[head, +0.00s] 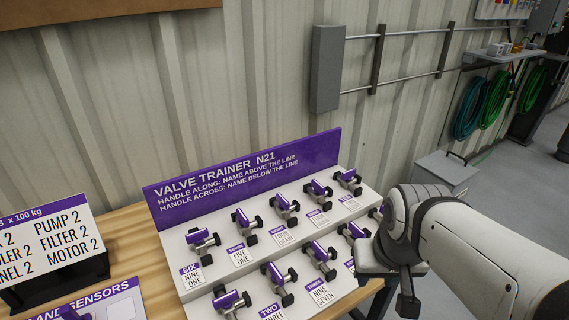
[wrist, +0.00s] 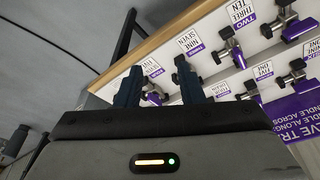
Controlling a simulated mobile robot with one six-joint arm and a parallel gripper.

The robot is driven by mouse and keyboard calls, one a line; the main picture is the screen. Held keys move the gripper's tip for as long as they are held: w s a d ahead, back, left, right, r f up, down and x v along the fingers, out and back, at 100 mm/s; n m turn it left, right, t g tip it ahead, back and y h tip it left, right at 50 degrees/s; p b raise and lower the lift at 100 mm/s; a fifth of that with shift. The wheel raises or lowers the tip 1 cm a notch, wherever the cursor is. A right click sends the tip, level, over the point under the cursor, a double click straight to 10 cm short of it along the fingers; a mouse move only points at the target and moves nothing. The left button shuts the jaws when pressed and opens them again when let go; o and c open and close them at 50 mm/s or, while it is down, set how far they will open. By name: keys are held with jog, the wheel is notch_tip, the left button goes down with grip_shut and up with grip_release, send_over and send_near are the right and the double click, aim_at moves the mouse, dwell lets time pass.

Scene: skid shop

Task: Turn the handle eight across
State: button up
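The valve trainer (head: 240,172) is a white stepped board with a purple sign and two rows of valves with purple handles. Each valve has a name label, but I cannot read which one is eight. Label two (head: 272,311) shows at the front, label six (head: 190,272) at the back left. In the wrist view my gripper (wrist: 158,82) is open. A purple-handled valve (wrist: 152,98) shows between its fingers; I cannot tell if they touch it. Another valve (wrist: 187,72) stands by the right finger. In the head view my arm hides the board's right end and most of the gripper.
The board stands on a wooden bench (head: 130,240). A sensors panel (head: 120,300) and a sign with weights (head: 50,245) are at the left. A grey wall box (head: 327,68) and rails are behind. Grey floor (head: 510,190) is open at the right.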

jog(key=w+a+r+n+p, duration=0.15)
jog(key=w+r, duration=0.25)
jog(key=w, duration=0.5)
jog(key=n+g+p, duration=0.3)
jog(key=n+p, duration=0.2)
jog(key=p, duration=0.2)
send_over(283, 198)
notch_tip(283, 198, down, 9)
jog(key=shift+r, duration=0.1)
jog(key=shift+f+p, duration=0.8)
jog(key=shift+f, duration=3.2)
jog(key=shift+s, duration=0.1)
